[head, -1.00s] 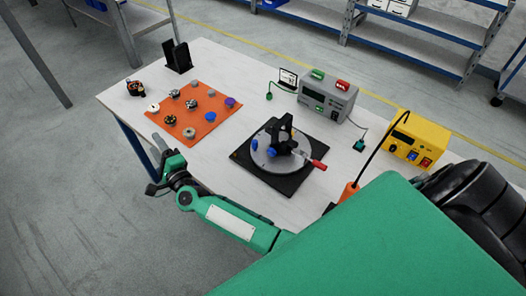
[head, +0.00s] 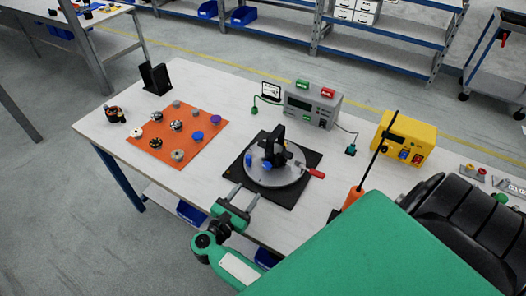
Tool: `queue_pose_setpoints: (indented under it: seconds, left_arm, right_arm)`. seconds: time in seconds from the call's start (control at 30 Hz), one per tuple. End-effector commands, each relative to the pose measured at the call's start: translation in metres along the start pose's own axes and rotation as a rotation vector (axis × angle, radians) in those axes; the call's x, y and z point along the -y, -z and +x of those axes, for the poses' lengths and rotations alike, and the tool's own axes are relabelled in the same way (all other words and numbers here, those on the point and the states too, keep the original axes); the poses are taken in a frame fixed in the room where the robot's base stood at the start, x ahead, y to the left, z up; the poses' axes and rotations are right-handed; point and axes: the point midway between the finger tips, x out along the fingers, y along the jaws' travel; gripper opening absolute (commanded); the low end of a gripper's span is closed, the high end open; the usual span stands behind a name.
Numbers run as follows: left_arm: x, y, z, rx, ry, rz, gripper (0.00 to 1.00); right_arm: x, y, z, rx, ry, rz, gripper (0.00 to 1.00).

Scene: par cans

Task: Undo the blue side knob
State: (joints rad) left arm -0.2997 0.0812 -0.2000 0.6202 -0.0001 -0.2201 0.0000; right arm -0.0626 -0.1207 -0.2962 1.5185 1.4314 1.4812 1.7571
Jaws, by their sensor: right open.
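A black fixture (head: 275,146) stands upright on a round grey plate (head: 289,178), which lies on a black square base (head: 236,167). I cannot tell for sure which one is the side knob. A red-handled lever (head: 315,173) sticks out to the right. My right gripper (head: 245,192) is open and empty at the table's front edge, just in front of the base and apart from the knobs. My left gripper is out of view.
An orange mat (head: 150,136) with several small parts lies at left. A black stand (head: 155,78), a grey meter box (head: 313,104) and a yellow supply (head: 405,138) stand behind. An orange-handled tool (head: 353,197) is right of the base. The table (head: 215,84) is bare between mat and base.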

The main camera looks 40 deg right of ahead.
Motion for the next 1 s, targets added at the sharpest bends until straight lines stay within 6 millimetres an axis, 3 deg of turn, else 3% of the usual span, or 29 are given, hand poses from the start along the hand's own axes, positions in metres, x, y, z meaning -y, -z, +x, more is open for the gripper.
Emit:
queue_pose_setpoints:
  seconds: [0.3,0.5,0.97,1.0]
  left_arm:
    - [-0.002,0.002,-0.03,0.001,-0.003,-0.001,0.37]
    - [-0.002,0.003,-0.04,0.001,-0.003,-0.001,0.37]
    - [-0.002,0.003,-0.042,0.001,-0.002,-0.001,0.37]
    - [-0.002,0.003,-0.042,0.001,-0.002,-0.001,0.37]
  right_arm:
    - [-0.002,-0.006,0.07,0.006,-0.003,-0.004,0.5]
    - [-0.002,-0.003,0.1,0.003,-0.004,-0.003,0.5]
    - [-0.001,0.0,0.111,0.001,-0.003,-0.002,0.5]
    - [-0.001,0.0,0.111,0.001,-0.003,-0.002,0.42]
